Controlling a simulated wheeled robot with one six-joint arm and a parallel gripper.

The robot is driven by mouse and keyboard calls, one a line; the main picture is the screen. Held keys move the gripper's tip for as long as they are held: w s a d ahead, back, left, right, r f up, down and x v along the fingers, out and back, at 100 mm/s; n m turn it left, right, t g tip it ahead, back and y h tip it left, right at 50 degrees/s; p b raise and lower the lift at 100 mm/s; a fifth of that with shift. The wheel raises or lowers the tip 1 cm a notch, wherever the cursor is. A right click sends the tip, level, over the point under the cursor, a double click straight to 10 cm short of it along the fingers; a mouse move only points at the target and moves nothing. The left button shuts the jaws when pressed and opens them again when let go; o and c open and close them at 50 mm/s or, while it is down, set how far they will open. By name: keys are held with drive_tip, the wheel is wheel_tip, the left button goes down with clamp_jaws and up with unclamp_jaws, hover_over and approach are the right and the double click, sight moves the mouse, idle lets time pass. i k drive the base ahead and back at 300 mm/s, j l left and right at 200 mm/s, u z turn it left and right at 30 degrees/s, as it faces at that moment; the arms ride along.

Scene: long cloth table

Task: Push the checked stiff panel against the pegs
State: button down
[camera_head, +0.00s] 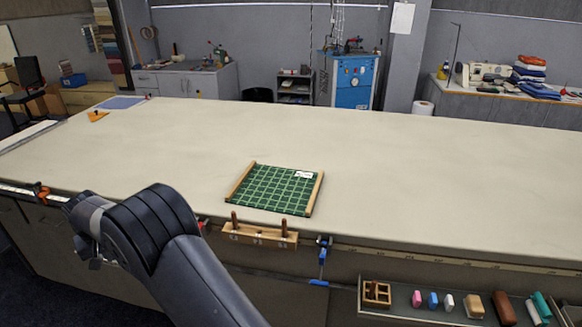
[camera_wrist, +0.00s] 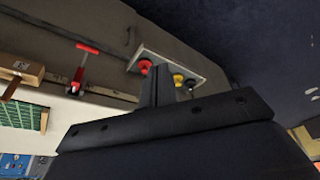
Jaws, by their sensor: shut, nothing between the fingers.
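The checked stiff panel (camera_head: 270,189) is green with pale lines, with wooden strips along its left and right sides and a white label near its far right corner. It lies flat on the table near the front edge. Two brown pegs (camera_head: 234,221) (camera_head: 284,228) stand on a wooden block at that edge, just in front of the panel. A narrow gap seems to show between them. My gripper (camera_wrist: 163,88) is shut and empty in the wrist view, apart from the panel, part of which shows at the left (camera_wrist: 22,115). In the head view my arm hides its fingers.
The cloth table (camera_head: 420,180) is clear around and behind the panel. A blue clamp (camera_head: 322,258) sits on the front edge, right of the peg block. A tray (camera_head: 400,305) with small coloured blocks is at lower right. A red clamp (camera_wrist: 85,65) and a knob panel (camera_wrist: 190,68) show in the wrist view.

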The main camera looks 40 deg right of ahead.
sight(290, 192)
drive_tip(key=i+l+z, duration=0.1)
drive_tip(key=z, duration=1.4)
drive_tip(key=i+j+z, duration=0.1)
drive_tip(key=i+z, duration=0.15)
drive_tip(key=i, duration=0.7)
